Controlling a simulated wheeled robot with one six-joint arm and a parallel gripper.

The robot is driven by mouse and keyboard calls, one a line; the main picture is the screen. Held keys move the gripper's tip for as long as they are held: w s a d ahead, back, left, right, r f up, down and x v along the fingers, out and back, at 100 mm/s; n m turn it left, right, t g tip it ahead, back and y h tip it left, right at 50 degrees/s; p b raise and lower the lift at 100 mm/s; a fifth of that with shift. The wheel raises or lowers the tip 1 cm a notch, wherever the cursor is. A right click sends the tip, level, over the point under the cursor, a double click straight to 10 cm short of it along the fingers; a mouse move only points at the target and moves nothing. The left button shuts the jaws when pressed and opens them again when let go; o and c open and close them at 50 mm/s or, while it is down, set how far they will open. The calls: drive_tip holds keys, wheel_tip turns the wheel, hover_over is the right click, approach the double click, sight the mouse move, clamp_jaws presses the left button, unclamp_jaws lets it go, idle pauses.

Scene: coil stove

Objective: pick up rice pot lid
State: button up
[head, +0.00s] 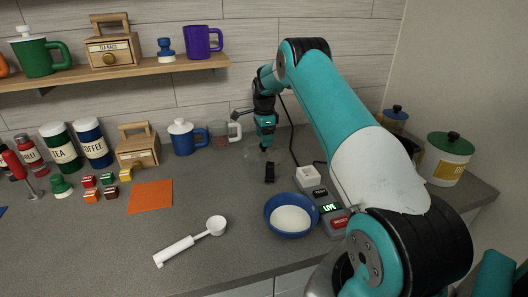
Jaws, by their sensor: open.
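My gripper (266,147) points down over the far middle of the counter, right of the clear mug. Its jaws are small in view and look open, with nothing clearly held. A white pot (444,174) with a yellow label stands at the far right. A green lid (450,143) with a dark knob sits on it, well to the right of my gripper. The label is too small to read, so I cannot tell if this is the rice pot. Below my gripper are a faint clear round shape and a small black piece (269,173), both hard to make out.
A blue bowl (270,220) with white contents stands beside a control box (333,208). My arm spans the right side, partly hiding a yellowish jar (395,119). A white scoop (189,244) and orange mat (150,197) lie left. A shelf (150,70) overhangs the back.

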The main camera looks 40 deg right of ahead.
sight(264, 150)
drive_tip(key=shift+w+f+p, duration=0.1)
drive_tip(key=shift+f+p, duration=0.5)
drive_tip(key=shift+f, duration=1.35)
drive_tip(key=c, duration=1.1)
